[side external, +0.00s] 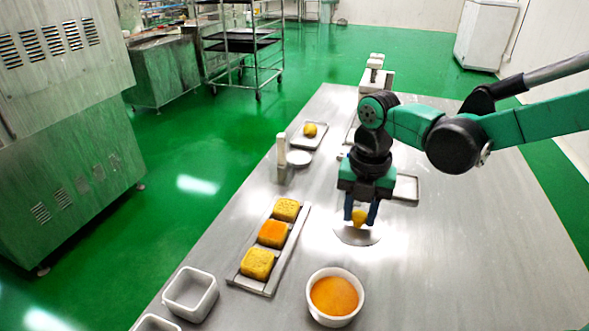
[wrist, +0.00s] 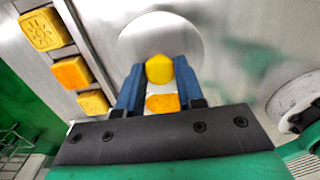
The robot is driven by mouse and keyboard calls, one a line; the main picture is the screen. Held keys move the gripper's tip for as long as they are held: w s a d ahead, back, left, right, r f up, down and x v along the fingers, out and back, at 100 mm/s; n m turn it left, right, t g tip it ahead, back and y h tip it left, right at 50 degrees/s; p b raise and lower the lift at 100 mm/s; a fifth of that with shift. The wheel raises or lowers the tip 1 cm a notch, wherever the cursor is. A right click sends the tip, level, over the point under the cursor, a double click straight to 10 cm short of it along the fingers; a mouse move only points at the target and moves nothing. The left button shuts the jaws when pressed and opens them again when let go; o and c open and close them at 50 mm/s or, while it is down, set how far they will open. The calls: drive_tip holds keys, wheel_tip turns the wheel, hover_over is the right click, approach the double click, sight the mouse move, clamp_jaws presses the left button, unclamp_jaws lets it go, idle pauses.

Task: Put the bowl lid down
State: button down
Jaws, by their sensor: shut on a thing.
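The bowl lid (side external: 357,236) is a round silver-grey disc with a yellow knob (side external: 358,216). My gripper (side external: 359,215) points down, with its blue fingers shut on the knob. The lid is level at or just above the steel table, behind and right of the bowl; I cannot tell whether it touches. In the wrist view the disc (wrist: 160,38) lies beyond the fingers, and the knob (wrist: 159,69) sits between their tips. A small orange patch (wrist: 162,103) also shows between the fingers. The white bowl (side external: 311,303) is uncovered and holds orange filling (side external: 335,295).
A long metal tray (side external: 241,282) with several yellow and orange square cakes lies left of the lid. White square containers (side external: 190,293) stand front left. A white dispenser-like item (side external: 282,158) and a small tray (side external: 304,142) are farther back. The table's right side is clear (side external: 480,250).

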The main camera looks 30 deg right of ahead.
sight(358, 227)
drive_tip(key=shift+f, duration=3)
drive_tip(key=shift+f, duration=0.1)
drive_tip(key=c, duration=0.5)
unclamp_jaws()
drive_tip(key=shift+c, duration=0.2)
